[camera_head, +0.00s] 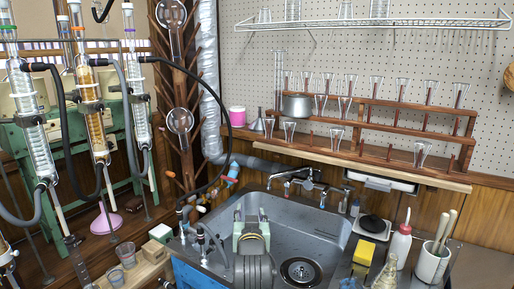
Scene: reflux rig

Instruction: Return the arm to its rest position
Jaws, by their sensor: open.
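My gripper (250,213) shows at the bottom centre, in front of the sink basin. It points away from the camera, with its two greenish fingers apart and nothing visible between them. The grey ribbed part below it appears to be my arm's end. The rest of my arm is out of the picture. The gripper overlaps the left part of the sink (320,245) in this view; I cannot tell its height above it.
Glass condensers (95,110) with hoses stand at left. Beakers (125,254) stand lower left. A wash bottle (400,246) and white mug (432,263) stand at right. A wooden glassware rack (385,157) is behind.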

